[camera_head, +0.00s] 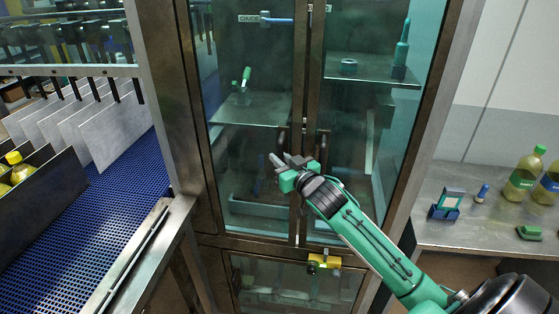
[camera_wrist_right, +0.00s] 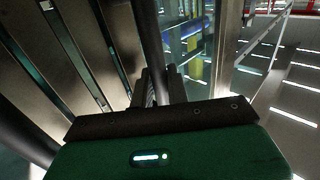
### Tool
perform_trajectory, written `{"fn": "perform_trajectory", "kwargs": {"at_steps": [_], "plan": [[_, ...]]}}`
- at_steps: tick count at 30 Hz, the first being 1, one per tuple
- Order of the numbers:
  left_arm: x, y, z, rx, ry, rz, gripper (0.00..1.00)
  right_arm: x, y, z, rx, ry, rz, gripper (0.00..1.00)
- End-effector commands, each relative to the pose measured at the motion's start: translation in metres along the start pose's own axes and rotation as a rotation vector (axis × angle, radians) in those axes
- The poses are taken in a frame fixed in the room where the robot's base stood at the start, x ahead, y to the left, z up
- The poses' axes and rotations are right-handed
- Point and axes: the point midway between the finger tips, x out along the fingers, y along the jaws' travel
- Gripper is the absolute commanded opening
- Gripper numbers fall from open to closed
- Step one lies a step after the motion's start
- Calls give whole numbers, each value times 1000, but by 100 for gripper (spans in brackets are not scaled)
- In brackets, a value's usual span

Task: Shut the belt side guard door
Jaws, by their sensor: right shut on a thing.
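The guard is a tall glass-panelled cabinet with two brown-framed doors beside the blue belt (camera_head: 90,225). The left door (camera_head: 240,75) and the right door (camera_head: 385,95) meet near the middle, each with a dark upright handle. My right gripper (camera_head: 281,162) is at the left door's handle (camera_head: 283,139). In the right wrist view, a dark bar (camera_wrist_right: 152,40) runs down between the fingers of my right gripper (camera_wrist_right: 154,84), which are shut on it. The gripper hides the handle's lower part. I cannot tell whether the left door stands slightly ajar. My left gripper is not in view.
A yellow latch (camera_head: 324,261) sits on the lower panel. Grey divider plates (camera_head: 110,125) hang over the belt at left. A metal side table (camera_head: 455,230) at right holds bottles (camera_head: 522,178) and small items. My right arm crosses before the right door.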

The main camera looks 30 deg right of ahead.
Motion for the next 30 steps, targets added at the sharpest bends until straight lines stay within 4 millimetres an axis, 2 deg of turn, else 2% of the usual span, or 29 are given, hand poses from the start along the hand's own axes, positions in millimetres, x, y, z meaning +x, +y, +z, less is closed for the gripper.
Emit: {"fn": "perform_trajectory", "kwargs": {"at_steps": [7,8,10,24,30], "plan": [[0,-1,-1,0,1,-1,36,1,3,-3,-3,5,6,0],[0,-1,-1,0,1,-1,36,1,3,-3,-3,5,6,22],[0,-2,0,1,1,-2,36,1,3,-3,-3,5,6,34],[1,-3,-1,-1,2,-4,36,-1,2,0,-2,1,3,34],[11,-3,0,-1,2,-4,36,-20,1,3,-2,1,2,34]]}}
